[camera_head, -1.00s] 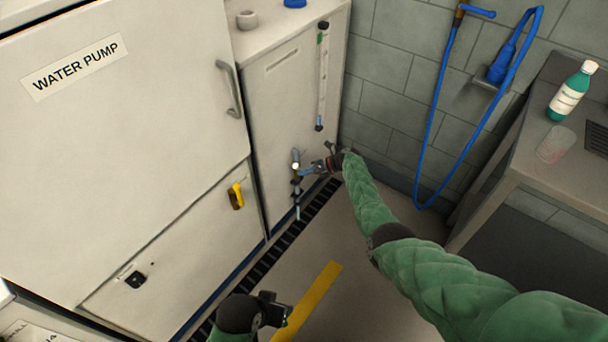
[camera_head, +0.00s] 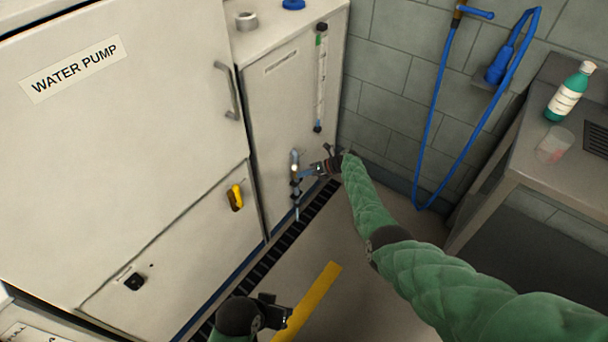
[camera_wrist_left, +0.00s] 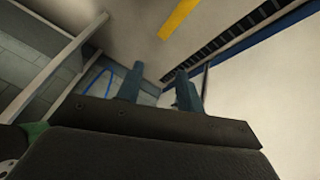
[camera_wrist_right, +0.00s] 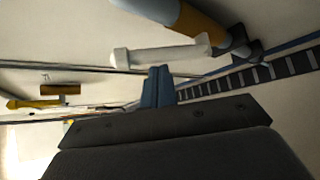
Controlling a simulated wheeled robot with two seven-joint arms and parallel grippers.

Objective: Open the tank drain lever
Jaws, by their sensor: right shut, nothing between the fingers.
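The drain pipe (camera_head: 296,172) comes out low on the front of the narrow pale tank cabinet (camera_head: 283,110). In the right wrist view a pale, whitish lever (camera_wrist_right: 160,54) lies crosswise beside a thick grey-and-orange pipe (camera_wrist_right: 185,15). My right gripper (camera_head: 306,173) is beside the drain pipe, on its right. Its bluish fingers (camera_wrist_right: 158,86) are together and empty, just below the lever in the picture; I cannot tell whether they touch it. My left gripper (camera_head: 277,311) is low over the floor, away from the pipe. Its fingers (camera_wrist_left: 160,88) are apart and empty.
A dark floor grate (camera_head: 290,238) runs along the cabinets. The water pump cabinet (camera_head: 120,140) stands left, with a yellow-and-black handle (camera_head: 236,196). A blue hose (camera_head: 432,115) hangs on the wall. A table (camera_head: 500,160) stands at right. The floor between is clear.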

